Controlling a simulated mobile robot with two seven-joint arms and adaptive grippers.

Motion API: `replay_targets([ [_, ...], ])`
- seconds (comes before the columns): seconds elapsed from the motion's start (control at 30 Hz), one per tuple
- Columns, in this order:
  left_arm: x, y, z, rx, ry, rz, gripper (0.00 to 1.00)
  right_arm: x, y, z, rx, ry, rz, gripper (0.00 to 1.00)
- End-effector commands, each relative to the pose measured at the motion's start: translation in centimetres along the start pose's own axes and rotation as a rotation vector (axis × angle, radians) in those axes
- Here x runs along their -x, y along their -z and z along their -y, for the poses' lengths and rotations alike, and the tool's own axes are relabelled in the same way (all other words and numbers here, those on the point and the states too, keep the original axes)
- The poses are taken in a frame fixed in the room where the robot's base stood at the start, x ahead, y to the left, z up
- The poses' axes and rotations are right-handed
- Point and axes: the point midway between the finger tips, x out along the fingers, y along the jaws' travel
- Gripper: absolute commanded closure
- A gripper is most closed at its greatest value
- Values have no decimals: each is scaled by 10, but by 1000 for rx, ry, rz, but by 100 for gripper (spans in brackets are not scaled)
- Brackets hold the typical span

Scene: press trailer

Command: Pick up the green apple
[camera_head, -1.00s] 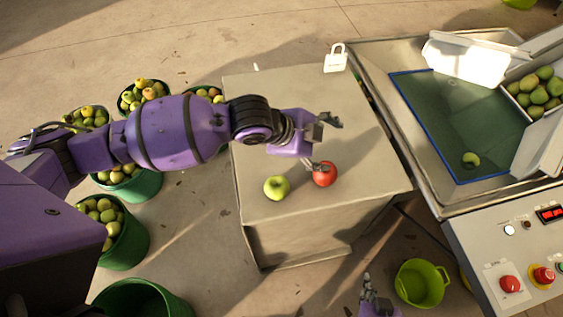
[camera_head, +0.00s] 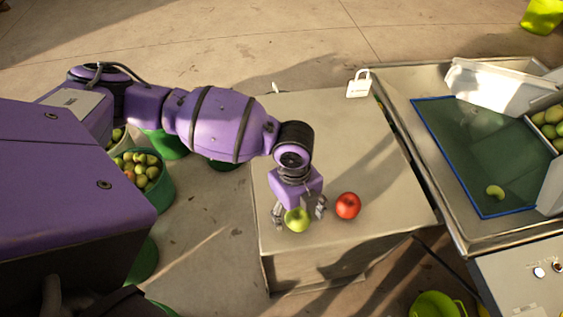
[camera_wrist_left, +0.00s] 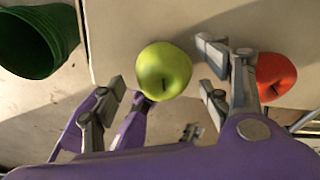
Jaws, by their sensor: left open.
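The green apple (camera_head: 297,220) sits on the grey box top near its front edge. My left gripper (camera_head: 298,212) is open above it, with one finger on each side of the apple in the head view. In the left wrist view the green apple (camera_wrist_left: 163,71) shows just beyond and between the open fingers (camera_wrist_left: 165,88). I cannot tell whether a finger touches it. A red apple (camera_head: 347,206) sits just right of the gripper; in the left wrist view it (camera_wrist_left: 276,75) is partly behind the right finger.
The grey box (camera_head: 345,140) is mostly bare, with a white padlock-shaped object (camera_head: 358,83) at its back right. A metal press table (camera_head: 430,165) stands to the right. Green buckets of apples (camera_head: 157,190) stand on the left, and a lime-green tub (camera_head: 436,305) at the bottom.

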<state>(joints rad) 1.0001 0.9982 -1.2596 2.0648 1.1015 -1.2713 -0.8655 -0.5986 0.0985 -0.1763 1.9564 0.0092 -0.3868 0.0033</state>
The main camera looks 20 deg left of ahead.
Motion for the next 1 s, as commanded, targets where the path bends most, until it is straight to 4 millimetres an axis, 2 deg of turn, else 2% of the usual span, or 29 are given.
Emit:
replay_targets([
  [0.2, -24, 1, 2, -1, 5, 1, 31, 0, 2, 6, -9, 7, -2, 100],
  [0.47, -26, 1, 2, -1, 6, 2, 32, -1, 0, 8, -16, 7, 1, 100],
  [0.83, -26, 0, 2, -1, 7, 2, 80, -1, 1, 8, -17, 6, 0, 100],
  [1.0, -25, 0, 3, -1, 7, 2, 82, -1, 1, 7, -14, 6, 0, 100],
])
